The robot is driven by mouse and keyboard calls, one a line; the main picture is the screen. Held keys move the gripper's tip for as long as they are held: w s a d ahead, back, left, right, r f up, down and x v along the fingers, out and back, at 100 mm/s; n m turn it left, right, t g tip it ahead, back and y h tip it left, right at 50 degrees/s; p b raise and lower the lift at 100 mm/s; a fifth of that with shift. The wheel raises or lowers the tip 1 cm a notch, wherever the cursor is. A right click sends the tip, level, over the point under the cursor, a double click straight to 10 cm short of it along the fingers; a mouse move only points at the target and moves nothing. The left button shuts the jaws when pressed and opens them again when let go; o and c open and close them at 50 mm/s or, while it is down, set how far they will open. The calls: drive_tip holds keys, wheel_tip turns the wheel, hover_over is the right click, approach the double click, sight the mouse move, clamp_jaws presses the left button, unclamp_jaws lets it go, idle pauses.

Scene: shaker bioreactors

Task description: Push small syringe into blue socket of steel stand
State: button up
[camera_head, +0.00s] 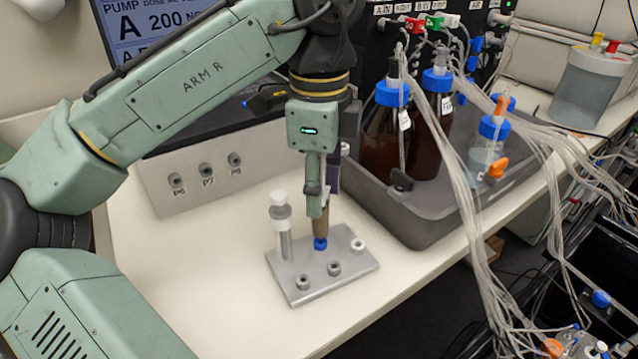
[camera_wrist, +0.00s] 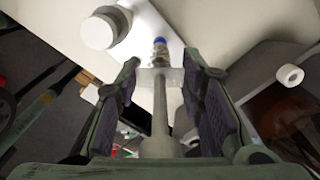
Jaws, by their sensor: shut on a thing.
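The steel stand (camera_head: 312,285) lies flat on the white bench, with several short sockets on its plate. Its blue socket (camera_head: 320,243) is at the middle, directly below my gripper (camera_head: 318,203). My gripper points down, shut on the small syringe (camera_head: 322,226). The brownish barrel shows below the fingers, upright, its lower end at the blue socket; how deep it sits cannot be told. In the wrist view the syringe's grey rod and flange (camera_wrist: 160,108) run between the fingers (camera_wrist: 161,75), lined up with the blue socket (camera_wrist: 160,41).
A larger white-capped syringe (camera_head: 281,228) stands upright at the stand's left; its cap shows in the wrist view (camera_wrist: 98,32). A grey panel (camera_head: 205,185) is behind. A dark tray (camera_head: 425,228) with brown bottles and tubing is right. The bench left of the stand is clear.

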drive_tip(key=shift+f, duration=0.95)
idle(1.2)
drive_tip(key=o, duration=1.2)
drive_tip(key=shift+c, duration=0.2)
wheel_tip(320, 180, up, 12)
drive_tip(key=shift+r, duration=0.1)
